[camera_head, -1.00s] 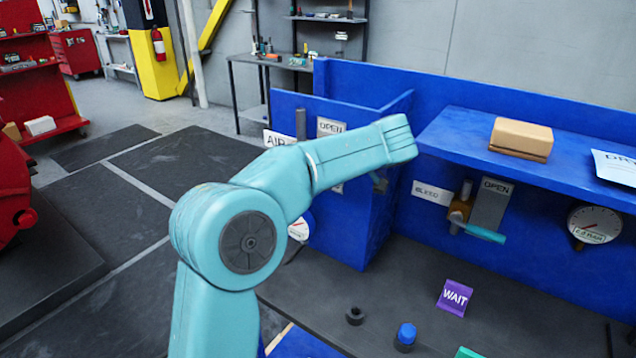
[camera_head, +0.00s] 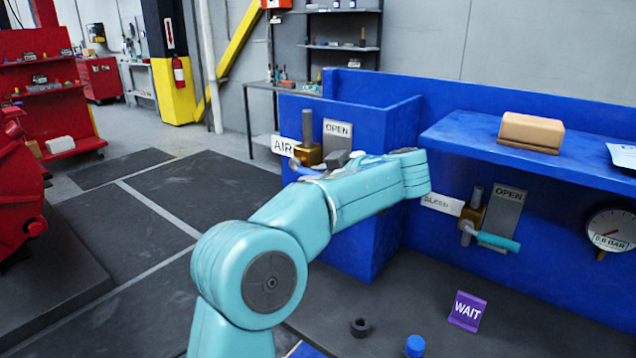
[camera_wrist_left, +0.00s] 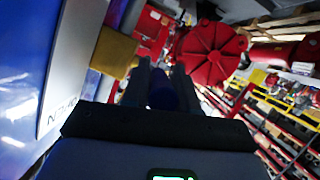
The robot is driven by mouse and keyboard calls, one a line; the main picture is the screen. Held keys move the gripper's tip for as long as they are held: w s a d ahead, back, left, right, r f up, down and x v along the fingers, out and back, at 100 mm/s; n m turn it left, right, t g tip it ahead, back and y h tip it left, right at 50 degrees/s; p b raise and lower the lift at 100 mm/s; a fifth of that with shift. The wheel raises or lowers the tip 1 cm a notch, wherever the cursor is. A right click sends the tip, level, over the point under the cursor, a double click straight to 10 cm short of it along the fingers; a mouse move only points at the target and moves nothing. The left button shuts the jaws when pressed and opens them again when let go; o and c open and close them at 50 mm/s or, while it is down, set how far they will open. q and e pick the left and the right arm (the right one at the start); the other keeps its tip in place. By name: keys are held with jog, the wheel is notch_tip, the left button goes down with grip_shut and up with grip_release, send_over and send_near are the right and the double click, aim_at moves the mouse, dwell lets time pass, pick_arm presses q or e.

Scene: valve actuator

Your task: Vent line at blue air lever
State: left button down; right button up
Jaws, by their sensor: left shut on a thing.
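The blue air lever (camera_wrist_left: 162,92) sits between the two dark fingers of my left gripper (camera_wrist_left: 160,78) in the left wrist view. The gripper is shut on it. In the head view a bit of the lever (camera_head: 294,164) shows beside the brass air valve (camera_head: 308,155), below the AIR sign (camera_head: 283,145). An OPEN plate (camera_head: 337,140) stands to the valve's right. My left arm covers most of the lever and the fingers there. My right gripper is in neither view.
The bleed valve (camera_head: 471,220) with its teal lever (camera_head: 498,242) and a gauge (camera_head: 612,231) are on the blue panel to the right. A purple WAIT sign (camera_head: 467,311), a black ring (camera_head: 360,327) and a blue cap (camera_head: 415,346) are on the bench.

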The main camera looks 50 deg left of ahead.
pick_arm(q)
jog(key=shift+f, duration=0.5)
jog(key=c, duration=1.2)
grip_release()
jog(key=shift+c, duration=0.2)
jog(key=shift+o, duration=1.3)
jog(key=shift+w+a, duration=0.1)
jog(key=shift+a, duration=0.05)
jog(key=shift+d+r, duration=0.3)
jog(key=shift+d, duration=0.15)
jog(key=v, duration=1.5)
jog(key=shift+d, duration=0.15)
jog(key=shift+w+d, duration=0.1)
